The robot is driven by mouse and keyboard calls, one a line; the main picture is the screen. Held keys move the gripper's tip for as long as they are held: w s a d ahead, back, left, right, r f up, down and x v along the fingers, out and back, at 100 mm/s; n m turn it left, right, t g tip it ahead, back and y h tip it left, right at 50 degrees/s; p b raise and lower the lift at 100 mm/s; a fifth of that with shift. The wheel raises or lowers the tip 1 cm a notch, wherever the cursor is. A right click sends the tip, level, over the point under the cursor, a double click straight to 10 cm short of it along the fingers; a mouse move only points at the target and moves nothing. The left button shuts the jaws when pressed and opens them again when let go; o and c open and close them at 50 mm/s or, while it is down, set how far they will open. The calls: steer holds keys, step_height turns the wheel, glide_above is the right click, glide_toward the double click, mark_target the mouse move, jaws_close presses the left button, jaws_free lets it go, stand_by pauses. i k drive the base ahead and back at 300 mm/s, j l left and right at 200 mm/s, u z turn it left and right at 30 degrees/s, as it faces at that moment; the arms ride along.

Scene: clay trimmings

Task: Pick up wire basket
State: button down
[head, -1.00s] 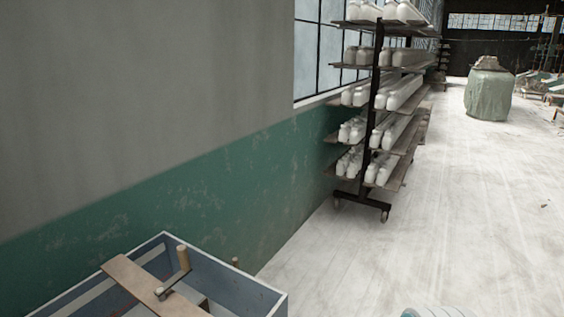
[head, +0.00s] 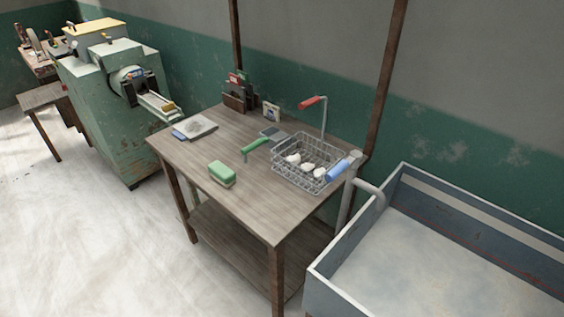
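The wire basket (head: 287,177) stands upright on the right part of a wooden table (head: 190,157). It is an open grey mesh basket with several white lumps (head: 308,167) inside. A blue grip (head: 338,171) shows at its right side, and a red grip (head: 312,103) on a bent metal rod rises behind it. I cannot tell whether these grips belong to the basket. My gripper is not in view.
A green box (head: 222,174), a green-handled tool (head: 254,149) and a grey pad (head: 194,127) lie on the table. A large trough (head: 404,175) stands close at right, a green machine (head: 118,120) at left. The pale floor (head: 100,240) in front is clear.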

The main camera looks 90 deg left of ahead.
mark_target(315, 100)
steer(key=u, duration=2.9)
steer(key=i+j+z, duration=0.1)
steer(key=z, duration=0.25)
steer(key=j+z, duration=0.15)
steer(key=z, duration=0.2)
steer(key=i+j+z, duration=0.1)
steer(key=z, duration=0.25)
steer(key=i+j+z, duration=0.15)
steer(key=j+z, duration=0.15)
steer(key=j, duration=0.8)
steer(key=j+z, duration=0.35)
steer(key=j, duration=2.05)
